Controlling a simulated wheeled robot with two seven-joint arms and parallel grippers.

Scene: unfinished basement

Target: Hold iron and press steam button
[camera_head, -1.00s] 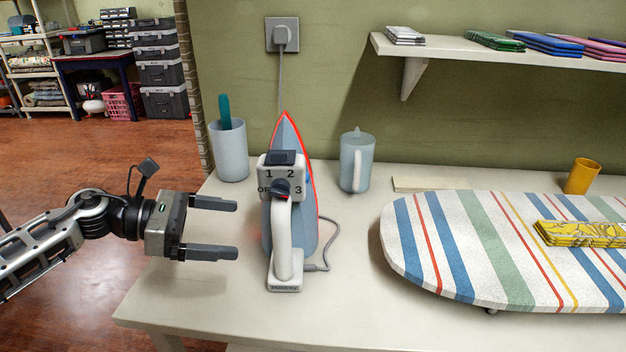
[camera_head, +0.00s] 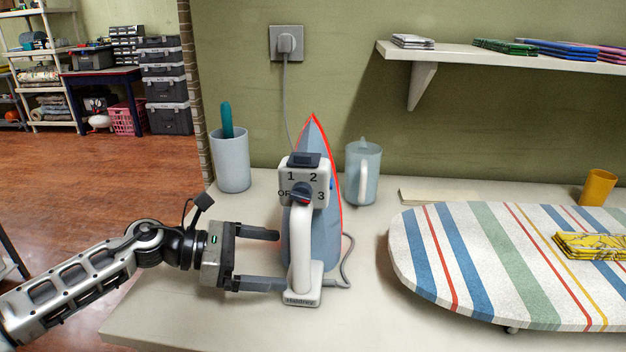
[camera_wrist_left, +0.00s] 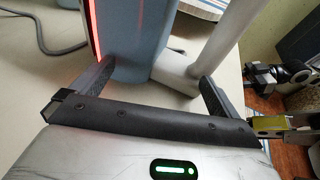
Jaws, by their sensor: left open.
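The iron (camera_head: 325,232) stands upright on its heel on the white table, soleplate with a red glowing edge toward the wall. Its white handle (camera_head: 299,250) faces me, with a dark dial (camera_head: 301,193) and a dark button (camera_head: 304,160) above. My left gripper (camera_head: 280,260) is open at the handle's left side, its fingertips reaching the iron. In the left wrist view the white handle (camera_wrist_left: 222,45) shows beyond and between the open fingers; I cannot tell whether they touch it. Dark jointed parts (camera_wrist_left: 272,75), probably of my right arm, show at the right; its jaws are unclear.
A striped ironing board (camera_head: 480,265) with folded yellow cloth (camera_head: 590,246) is to the right. A cup (camera_head: 231,165) and a pitcher (camera_head: 363,172) stand behind the iron. The cord runs to a wall socket (camera_head: 287,43). A shelf (camera_head: 450,52) juts out above.

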